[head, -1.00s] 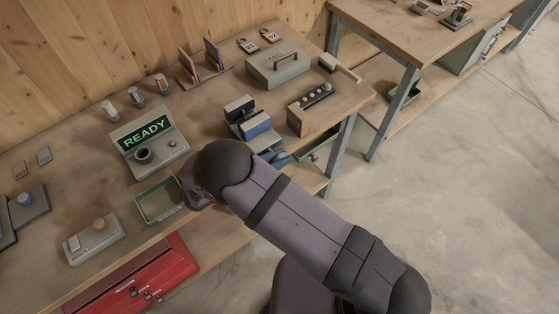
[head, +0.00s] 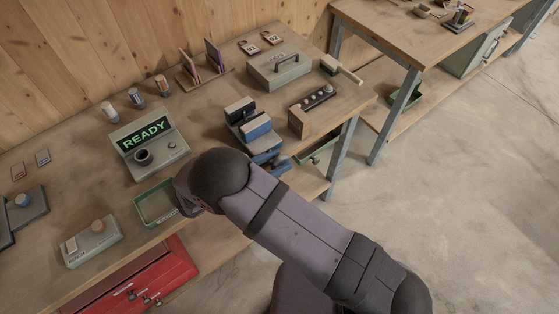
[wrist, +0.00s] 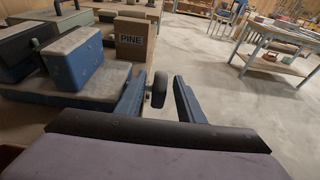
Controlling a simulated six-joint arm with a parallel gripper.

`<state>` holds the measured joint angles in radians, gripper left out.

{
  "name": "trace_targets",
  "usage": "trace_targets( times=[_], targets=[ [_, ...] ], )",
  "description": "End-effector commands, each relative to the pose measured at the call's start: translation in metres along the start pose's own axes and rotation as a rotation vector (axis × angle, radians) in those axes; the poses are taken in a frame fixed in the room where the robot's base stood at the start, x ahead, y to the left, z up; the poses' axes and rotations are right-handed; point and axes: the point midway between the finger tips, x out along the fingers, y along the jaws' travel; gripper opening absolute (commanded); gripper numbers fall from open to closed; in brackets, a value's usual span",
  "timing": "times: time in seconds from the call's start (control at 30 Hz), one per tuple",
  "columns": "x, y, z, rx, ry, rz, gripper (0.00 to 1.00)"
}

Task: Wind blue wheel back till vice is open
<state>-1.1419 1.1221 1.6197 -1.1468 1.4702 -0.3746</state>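The vice (head: 255,127) stands at the table's front edge, blue with dark-topped jaws that look a short gap apart. In the wrist view its blue front jaw (wrist: 75,58) fills the left side. My gripper (wrist: 161,88) is open, its two dark blue fingers apart just right of the vice base. A small dark round part (wrist: 159,90) shows between the fingers; I cannot tell whether it is the blue wheel or whether the fingers touch it. In the head view my arm hides most of the gripper, and blue parts show just below the vice.
A wooden block marked PINE (wrist: 133,40) stands just beyond the vice. A grey console reading READY (head: 148,143) and a green tray (head: 158,205) lie to the left. A grey lidded box (head: 280,70) is behind. Open floor lies right of the table.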

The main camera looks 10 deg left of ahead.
Motion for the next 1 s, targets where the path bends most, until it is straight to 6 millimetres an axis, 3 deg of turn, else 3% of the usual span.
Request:
trace_targets(
  times=[0.4, 0.83, 1.0],
  targets=[
    [-0.052, 0.001, -0.002, 0.001, 0.001, 0.002, 0.34],
    [-0.059, 0.000, 0.001, 0.000, 0.001, 0.000, 0.34],
    [-0.059, 0.000, 0.016, 0.002, 0.072, -0.003, 0.34]
  ],
)
